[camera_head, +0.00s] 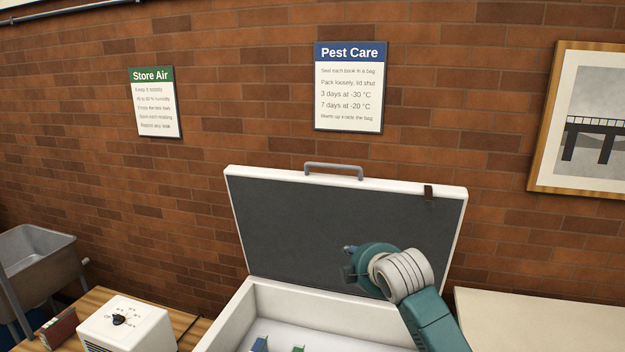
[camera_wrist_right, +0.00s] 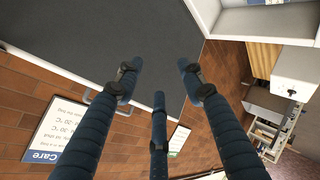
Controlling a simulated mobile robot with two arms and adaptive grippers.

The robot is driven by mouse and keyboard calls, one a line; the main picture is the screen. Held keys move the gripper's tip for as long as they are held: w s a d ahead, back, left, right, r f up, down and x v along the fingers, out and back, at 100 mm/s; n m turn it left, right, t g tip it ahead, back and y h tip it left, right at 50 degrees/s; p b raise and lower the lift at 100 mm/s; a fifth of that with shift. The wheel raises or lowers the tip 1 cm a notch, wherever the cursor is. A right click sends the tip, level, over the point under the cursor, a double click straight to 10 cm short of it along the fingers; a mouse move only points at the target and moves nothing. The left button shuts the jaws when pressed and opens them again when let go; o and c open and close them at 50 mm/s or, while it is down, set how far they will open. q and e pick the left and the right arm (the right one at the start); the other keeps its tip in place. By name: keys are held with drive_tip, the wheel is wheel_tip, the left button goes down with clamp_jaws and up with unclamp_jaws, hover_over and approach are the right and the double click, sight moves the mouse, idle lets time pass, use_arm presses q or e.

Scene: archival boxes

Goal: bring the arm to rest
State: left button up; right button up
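My right arm comes in from the lower right in the head view. Its gripper (camera_head: 349,262) is raised in front of the dark inner face of an open white chest lid (camera_head: 300,225). In the right wrist view, the blue fingers of my right gripper (camera_wrist_right: 158,74) are spread apart with nothing between them. The lid's dark face (camera_wrist_right: 110,30) lies beyond the fingers. I cannot see my left gripper in either view.
The white chest (camera_head: 237,318) stands open, with blue and green items (camera_head: 260,345) inside. A white box with a dial (camera_head: 128,325) and a red book (camera_head: 60,329) sit on a wooden top at left. A grey sink (camera_head: 35,268) is farther left. A pale surface (camera_head: 540,322) is at right.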

drive_tip(key=s+d+f+m+g, duration=0.2)
drive_tip(key=s+f+m, duration=0.1)
drive_tip(key=s+f, duration=0.8)
drive_tip(key=s+d+f+m+g, duration=0.2)
drive_tip(key=s+f+m, duration=0.2)
drive_tip(key=s+f, duration=0.75)
drive_tip(key=s+d+f+m+g+h, duration=0.1)
drive_tip(key=s+d+f+m+g, duration=0.15)
drive_tip(key=s, duration=1.05)
drive_tip(key=s+d+f+m+g+h, duration=0.15)
drive_tip(key=s+d+m, duration=0.25)
drive_tip(key=s, duration=0.9)
wheel_tip(320, 180, down, 33)
drive_tip(key=g+b, duration=0.1)
drive_tip(key=b, duration=0.7)
use_arm(q)
wheel_tip(320, 180, down, 15)
drive_tip(key=b, duration=0.6)
drive_tip(key=shift+s+r, duration=0.15)
drive_tip(key=shift+r, duration=0.05)
use_arm(e)
drive_tip(key=s+d+f, duration=0.1)
drive_tip(key=s+f, duration=0.8)
drive_tip(key=f, duration=0.3)
drive_tip(key=s+d+f+n+g, duration=0.1)
drive_tip(key=s+f, duration=0.8)
drive_tip(key=f, duration=0.3)
drive_tip(key=shift+d+f+g, duration=0.25)
drive_tip(key=shift+d+g, duration=0.05)
drive_tip(key=shift+d, duration=0.05)
